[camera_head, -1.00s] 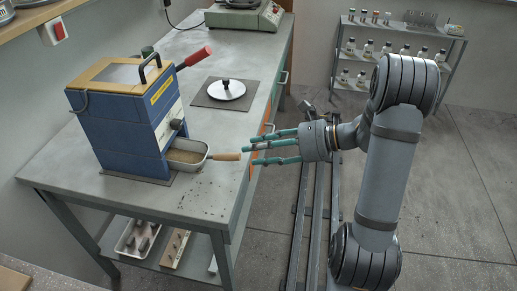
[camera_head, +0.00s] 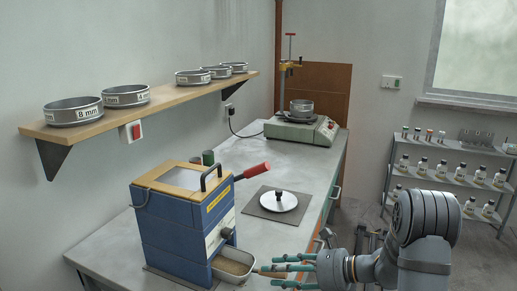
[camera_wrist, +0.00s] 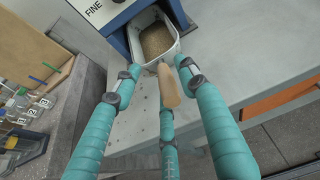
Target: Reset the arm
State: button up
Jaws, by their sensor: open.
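My gripper (camera_head: 292,270) has teal fingers and is open at the front edge of the bench, low in the head view. In the wrist view its three fingers (camera_wrist: 162,85) are spread apart and point towards a metal pan (camera_wrist: 140,50) of brown grainy material. The pan's wooden handle (camera_wrist: 168,88) lies between the fingers in that picture, and I see no finger closed on it. The pan also shows in the head view (camera_head: 216,275), at the foot of a blue box-shaped machine (camera_head: 170,235) with a red-tipped lever.
A concrete bench (camera_head: 240,155) bears a round lid (camera_head: 280,201) on a dark mat and a scale-like device (camera_head: 300,130) at the back. A wall shelf (camera_head: 140,112) holds several sieves. A rack of bottles (camera_head: 445,182) stands at the right.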

aim_at(257, 270)
jog(key=shift+x, duration=2)
jog(key=shift+d, duration=0.1)
jog(key=v, duration=1.2)
jog(key=x, duration=1.3)
jog(key=shift+w+a+r, duration=0.15)
jog(key=shift+a+r, duration=0.05)
jog(key=shift+a, duration=0.25)
jog(key=shift+w+a, duration=0.15)
jog(key=shift+a, duration=0.25)
